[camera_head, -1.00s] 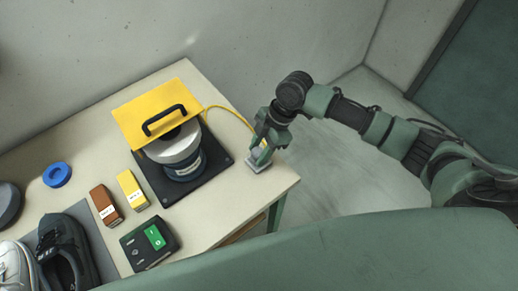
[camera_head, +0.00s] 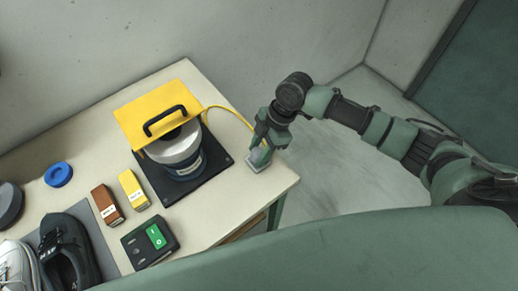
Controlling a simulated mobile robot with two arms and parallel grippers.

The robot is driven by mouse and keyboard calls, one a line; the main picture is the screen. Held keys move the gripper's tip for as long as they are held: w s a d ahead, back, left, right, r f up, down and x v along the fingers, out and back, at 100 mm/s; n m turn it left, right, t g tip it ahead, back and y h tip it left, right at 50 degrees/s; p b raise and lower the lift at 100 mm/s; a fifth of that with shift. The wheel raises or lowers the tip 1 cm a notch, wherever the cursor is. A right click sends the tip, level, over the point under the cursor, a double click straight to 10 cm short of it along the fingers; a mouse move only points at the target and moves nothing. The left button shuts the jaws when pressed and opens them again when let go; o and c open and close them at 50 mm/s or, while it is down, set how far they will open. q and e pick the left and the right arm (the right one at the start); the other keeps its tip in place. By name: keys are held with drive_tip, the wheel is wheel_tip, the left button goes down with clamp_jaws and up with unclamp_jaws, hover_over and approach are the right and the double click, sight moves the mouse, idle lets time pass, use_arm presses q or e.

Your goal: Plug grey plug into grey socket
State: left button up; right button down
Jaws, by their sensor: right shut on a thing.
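My right gripper (camera_head: 262,154) points down near the table's right corner and is shut on the grey plug, which its fingers mostly hide. A yellow cable (camera_head: 229,110) runs from the machine to the plug. The grey socket (camera_head: 252,167) shows as a small grey block on the table right under the fingertips. I cannot tell whether the plug is inside the socket or just above it. My left gripper is out of view.
A machine with a yellow hood (camera_head: 133,117) stands on a black base plate (camera_head: 153,184). A black switch box (camera_head: 135,254) with a green switch, a brown box (camera_head: 106,203), a yellow box (camera_head: 132,188), blue tape (camera_head: 58,175) and shoes (camera_head: 66,250) lie left. The table ends just right of the socket.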

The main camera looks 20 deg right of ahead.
drive_tip(key=shift+f+b, duration=0.35)
drive_tip(key=shift+f, duration=0.35)
idle(0.6)
drive_tip(key=c, duration=0.8)
unclamp_jaws()
drive_tip(key=shift+o, duration=0.2)
drive_tip(key=b+v, duration=0.1)
drive_tip(key=v, duration=0.5)
drive_tip(key=shift+d+r+b, duration=0.1)
drive_tip(key=shift+r+b, duration=0.15)
drive_tip(key=shift+b, duration=0.1)
drive_tip(key=shift+d+r, duration=0.2)
drive_tip(key=shift+r, duration=0.45)
